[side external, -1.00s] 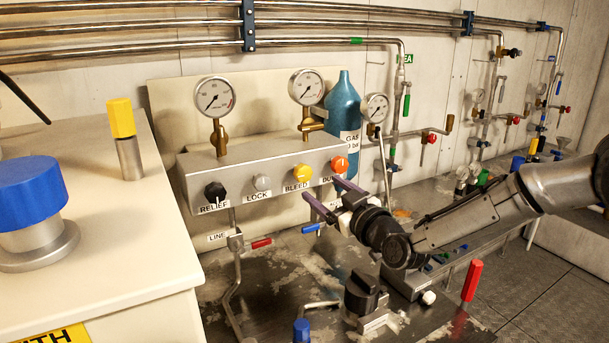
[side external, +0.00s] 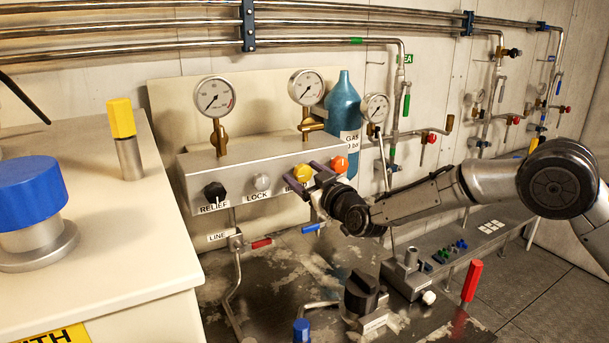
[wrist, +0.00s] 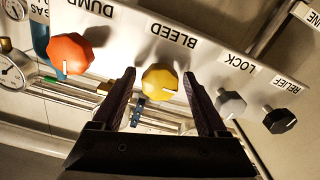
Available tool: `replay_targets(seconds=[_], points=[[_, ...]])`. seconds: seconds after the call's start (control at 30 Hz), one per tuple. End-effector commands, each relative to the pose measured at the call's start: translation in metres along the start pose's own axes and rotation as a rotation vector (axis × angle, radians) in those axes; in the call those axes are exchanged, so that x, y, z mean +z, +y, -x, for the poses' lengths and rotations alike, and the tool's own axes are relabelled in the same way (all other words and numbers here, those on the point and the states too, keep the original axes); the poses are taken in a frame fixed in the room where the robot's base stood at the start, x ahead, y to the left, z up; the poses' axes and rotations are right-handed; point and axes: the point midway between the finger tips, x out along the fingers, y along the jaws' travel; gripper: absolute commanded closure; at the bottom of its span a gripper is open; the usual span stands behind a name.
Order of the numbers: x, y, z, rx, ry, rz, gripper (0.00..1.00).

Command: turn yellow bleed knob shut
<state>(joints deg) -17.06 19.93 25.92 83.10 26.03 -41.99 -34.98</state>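The yellow bleed knob (side external: 303,174) is on the front of the grey manifold block, between the grey lock knob and the orange dump knob. In the wrist view the yellow knob (wrist: 159,82) has a short white mark on its lower right and sits under the upside-down BLEED label (wrist: 172,36). My gripper (side external: 300,177) is at the panel in front of the knob. In the wrist view my gripper (wrist: 160,75) is open, one finger on each side of the knob, with gaps visible. Whether the fingertips reach past the knob's face is unclear.
The orange dump knob (side external: 340,164), grey lock knob (side external: 262,182) and black relief knob (side external: 215,192) flank it. Gauges (side external: 306,87) rise above the block (side external: 240,165). A red-handled valve (side external: 261,243) and a black selector knob (side external: 362,292) are below.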

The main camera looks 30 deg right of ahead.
Motion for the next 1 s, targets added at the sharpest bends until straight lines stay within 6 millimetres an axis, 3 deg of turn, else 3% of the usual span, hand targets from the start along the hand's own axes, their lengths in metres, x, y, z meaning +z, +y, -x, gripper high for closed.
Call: replay_targets(seconds=[0.03,0.4,0.73,1.0], points=[[0.0001,0.0,0.0002,0.0,0.0,0.0,0.35],[0.0002,0.0001,0.0004,0.0,0.0,0.0,1.0],[0.0005,0.0,0.0005,0.0,-0.001,-0.042,1.0],[0.0001,0.0001,0.0007,0.001,0.0,-0.209,1.0]])
